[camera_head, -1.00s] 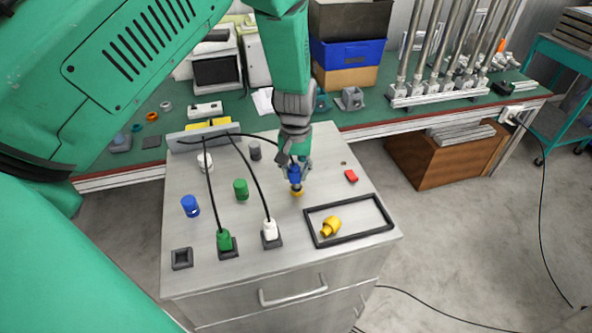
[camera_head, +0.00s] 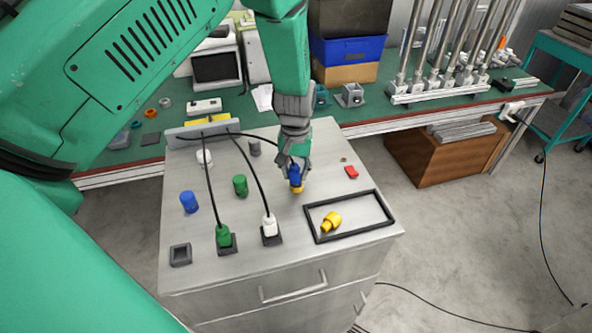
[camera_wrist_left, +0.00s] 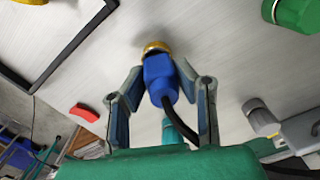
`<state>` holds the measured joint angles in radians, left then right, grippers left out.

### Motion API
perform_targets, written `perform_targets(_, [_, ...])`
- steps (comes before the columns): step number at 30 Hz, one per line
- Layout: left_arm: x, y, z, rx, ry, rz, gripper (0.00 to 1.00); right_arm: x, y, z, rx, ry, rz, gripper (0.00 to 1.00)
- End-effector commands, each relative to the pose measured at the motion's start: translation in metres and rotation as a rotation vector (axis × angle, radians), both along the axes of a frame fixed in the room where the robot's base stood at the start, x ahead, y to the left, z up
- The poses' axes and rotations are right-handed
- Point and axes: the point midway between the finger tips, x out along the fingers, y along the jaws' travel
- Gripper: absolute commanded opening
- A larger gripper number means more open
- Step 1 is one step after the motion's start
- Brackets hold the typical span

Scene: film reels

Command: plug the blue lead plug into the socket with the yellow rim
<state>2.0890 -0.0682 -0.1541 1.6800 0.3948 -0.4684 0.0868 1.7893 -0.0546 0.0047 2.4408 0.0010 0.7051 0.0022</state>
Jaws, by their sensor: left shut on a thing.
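The blue lead plug (camera_head: 295,174) is upright between the fingers of my left gripper (camera_head: 293,168), which is shut on it. In the left wrist view the plug (camera_wrist_left: 160,82) sits between both fingers of the gripper (camera_wrist_left: 160,92), with its black lead trailing from it. The socket with the yellow rim (camera_head: 296,189) is directly below the plug; its rim (camera_wrist_left: 157,46) shows at the plug's far end in the wrist view. They look touching or almost so; I cannot tell how deep the plug sits. My right gripper is not in view.
A green plug (camera_head: 223,236) and a white plug (camera_head: 269,225) stand in dark sockets, their leads running to a grey bar (camera_head: 178,135). An empty square socket (camera_head: 181,255) is at front left. A yellow piece (camera_head: 331,221) lies inside a black frame (camera_head: 389,215). Loose cylinders stand at left.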

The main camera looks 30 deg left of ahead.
Motion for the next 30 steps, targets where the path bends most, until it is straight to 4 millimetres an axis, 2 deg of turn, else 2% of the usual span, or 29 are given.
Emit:
perform_targets(2, [0.000,0.000,-0.002,0.000,0.000,0.000,0.00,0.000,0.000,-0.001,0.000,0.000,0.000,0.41])
perform_targets(3, [0.000,0.000,-0.002,0.000,0.000,0.000,0.28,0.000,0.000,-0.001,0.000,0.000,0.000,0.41])
perform_targets(4, [0.000,0.000,-0.002,0.000,0.000,0.000,0.33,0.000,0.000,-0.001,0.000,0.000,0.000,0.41])
perform_targets(13, [0.000,0.000,0.001,0.000,0.000,0.000,0.33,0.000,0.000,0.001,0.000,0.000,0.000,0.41])
perform_targets(23, [0.000,0.000,0.028,0.000,0.000,0.000,0.33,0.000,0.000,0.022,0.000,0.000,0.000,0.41])
perform_targets(30, [0.002,0.000,0.045,0.000,-0.001,0.000,0.33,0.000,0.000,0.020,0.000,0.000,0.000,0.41])
